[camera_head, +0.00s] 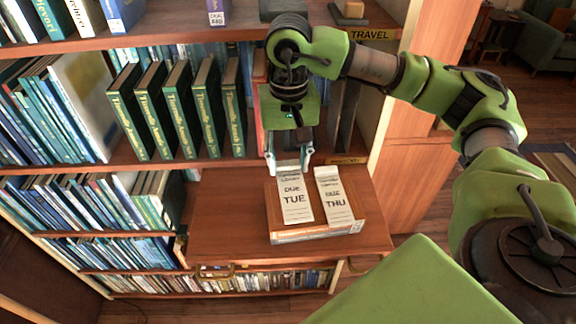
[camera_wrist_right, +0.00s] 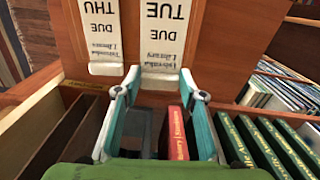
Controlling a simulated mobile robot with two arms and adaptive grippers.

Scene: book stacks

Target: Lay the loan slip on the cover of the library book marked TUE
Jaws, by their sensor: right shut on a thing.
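A white slip printed DUE TUE (camera_head: 295,197) lies over the cover of a brown book (camera_head: 318,234) on the wooden ledge. It also shows in the right wrist view (camera_wrist_right: 162,35). A second slip printed DUE THU (camera_head: 335,198) lies beside it on the same book, to the right. My right gripper (camera_head: 289,166) points down at the far edge of the book, its fingers shut on the top end of the TUE slip. In the right wrist view the fingertips (camera_wrist_right: 158,80) stand on both sides of that white end. My left gripper is not in view.
A row of green books (camera_head: 178,110) stands on the shelf left of my right gripper. A red book (camera_wrist_right: 179,132) is close to my right fingers. The ledge (camera_head: 225,215) is clear left of the brown book. A TRAVEL label (camera_head: 368,35) marks the upper shelf.

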